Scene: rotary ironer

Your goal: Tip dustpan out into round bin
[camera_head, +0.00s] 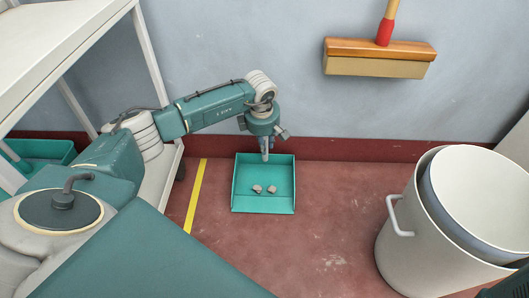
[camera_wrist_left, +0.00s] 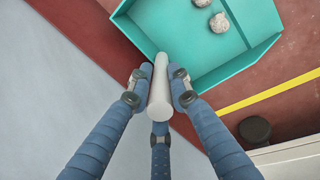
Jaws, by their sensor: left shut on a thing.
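The teal dustpan (camera_head: 263,205) is on or just above the red floor by the wall, its open side toward me. Two small grey lumps (camera_head: 264,189) lie in it. My left gripper (camera_head: 265,150) is above the pan's back edge. In the left wrist view its blue fingers (camera_wrist_left: 158,90) are closed around the pale round handle of the dustpan (camera_wrist_left: 160,85). The lumps also show there (camera_wrist_left: 219,22). The round bin (camera_head: 408,228), white with a side handle, stands at the right, apart from the dustpan; its inside bottom is hidden.
A broom (camera_head: 378,60) with a wooden head is against the wall above. A white shelf rack (camera_head: 75,30) stands at the left with a teal tray (camera_head: 45,150) on it. A yellow line (camera_head: 196,195) crosses the floor. The floor between dustpan and bin is clear.

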